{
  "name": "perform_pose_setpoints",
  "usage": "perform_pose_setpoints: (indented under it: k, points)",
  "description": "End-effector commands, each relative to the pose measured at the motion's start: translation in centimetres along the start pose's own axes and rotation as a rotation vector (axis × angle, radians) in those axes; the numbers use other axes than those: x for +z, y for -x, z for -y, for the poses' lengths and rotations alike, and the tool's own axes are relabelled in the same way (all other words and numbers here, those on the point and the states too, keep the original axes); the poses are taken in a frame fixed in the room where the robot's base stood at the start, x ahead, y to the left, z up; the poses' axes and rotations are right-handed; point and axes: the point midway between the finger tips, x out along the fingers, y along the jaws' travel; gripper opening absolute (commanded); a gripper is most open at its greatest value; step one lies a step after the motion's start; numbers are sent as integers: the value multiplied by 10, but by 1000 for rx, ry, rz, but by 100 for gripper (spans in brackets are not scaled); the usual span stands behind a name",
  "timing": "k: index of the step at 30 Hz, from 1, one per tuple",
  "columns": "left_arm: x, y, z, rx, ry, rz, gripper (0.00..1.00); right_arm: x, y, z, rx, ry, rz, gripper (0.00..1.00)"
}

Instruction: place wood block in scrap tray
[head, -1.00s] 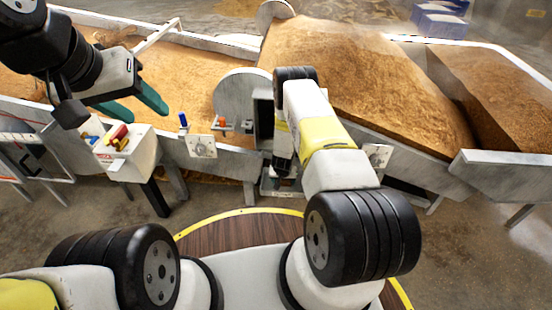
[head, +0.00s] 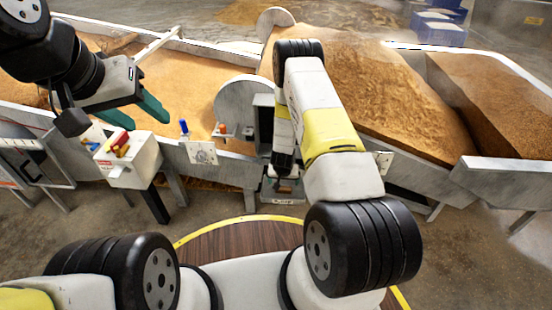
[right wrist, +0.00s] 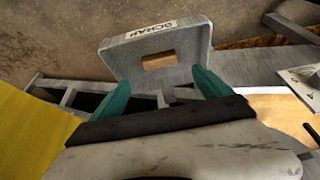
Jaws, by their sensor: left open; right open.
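The wood block (right wrist: 158,61) is a small tan rectangle lying inside the grey scrap tray (right wrist: 190,38), which is labelled SCRAP in the right wrist view. In the head view the tray (head: 283,198) sits low below my right wrist, with a small brown patch of the block (head: 285,187) showing. My right gripper (right wrist: 160,82) has its two teal fingers spread wide and empty, apart from the block, with the tray beyond the fingertips. Its fingers are hidden in the head view. My left gripper (head: 142,112) is open and empty, above the left side.
A white box (head: 130,172) with coloured items on top stands at the left. A blue-handled lever (head: 184,128) and metal plate (head: 203,153) are on the trough wall. Grain heaps (head: 360,90) fill the long metal troughs behind. A grey disc-shaped panel (head: 236,101) stands beside my right arm.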

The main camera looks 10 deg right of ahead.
Motion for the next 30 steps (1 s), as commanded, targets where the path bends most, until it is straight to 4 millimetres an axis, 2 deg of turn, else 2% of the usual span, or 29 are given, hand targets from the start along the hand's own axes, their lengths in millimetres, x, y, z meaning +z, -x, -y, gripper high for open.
perform_pose_setpoints:
  k: [3,8,11,14,17,18,20,21,25,30]
  points:
    - [0,0,0,0,0,0,51,-1,20,0,0,1,-1,89]
    - [0,0,0,0,0,0,51,-2,34,0,-2,0,-1,89]
    - [0,0,0,0,0,0,51,-15,52,5,-20,-3,-6,89]
    - [0,0,0,0,0,0,51,-41,90,15,-60,-9,-15,89]
    - [0,0,0,0,0,0,51,-70,146,26,-116,-8,-21,89]
    - [0,0,0,0,0,0,51,-79,170,30,-138,-4,-23,89]
    - [0,0,0,0,0,0,51,-90,208,35,-171,1,-26,89]
    - [0,0,0,0,0,0,51,-97,232,37,-192,8,-29,89]
    - [0,0,0,0,0,0,51,-106,313,40,-252,34,-38,89]
    - [0,0,0,0,0,0,51,-98,412,35,-311,83,-55,89]
